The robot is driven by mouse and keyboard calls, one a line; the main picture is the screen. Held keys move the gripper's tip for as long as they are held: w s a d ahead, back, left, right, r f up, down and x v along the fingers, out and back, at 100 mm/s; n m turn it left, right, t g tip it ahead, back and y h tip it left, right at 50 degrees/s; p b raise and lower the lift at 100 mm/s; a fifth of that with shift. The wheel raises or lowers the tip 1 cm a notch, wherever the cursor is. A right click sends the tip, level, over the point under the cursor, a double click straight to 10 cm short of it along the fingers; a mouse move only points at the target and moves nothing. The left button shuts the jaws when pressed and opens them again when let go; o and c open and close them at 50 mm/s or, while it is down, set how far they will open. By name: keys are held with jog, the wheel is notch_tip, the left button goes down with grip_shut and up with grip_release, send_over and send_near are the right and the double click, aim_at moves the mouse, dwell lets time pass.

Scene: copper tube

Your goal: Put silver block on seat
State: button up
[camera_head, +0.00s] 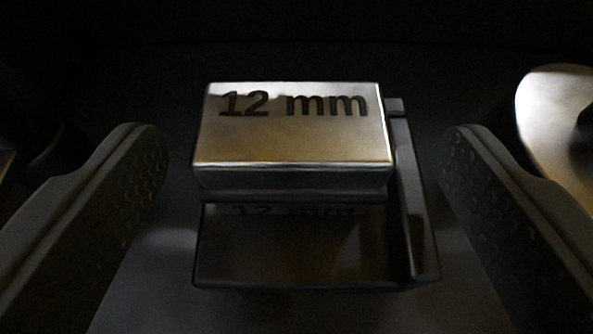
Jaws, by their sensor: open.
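The silver block (291,133), marked "12 mm", is in the middle of the view. It sits on the back part of a dark seat (285,250), whose glossy front face or surface mirrors the marking. A raised dark rail (414,200) runs along the block's right side, very close to it; I cannot tell whether they touch. My gripper (303,160) is open, with one textured finger well to the left of the block and the other well to the right. Neither finger touches the block or the seat.
A shiny rounded metal thing (553,115) stands at the right edge, partly behind my right finger. The dark flat surface (165,270) around the seat is bare. The background and far left are too dark to make out.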

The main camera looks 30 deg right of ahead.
jog(key=v, duration=0.9)
jog(key=shift+w, duration=0.15)
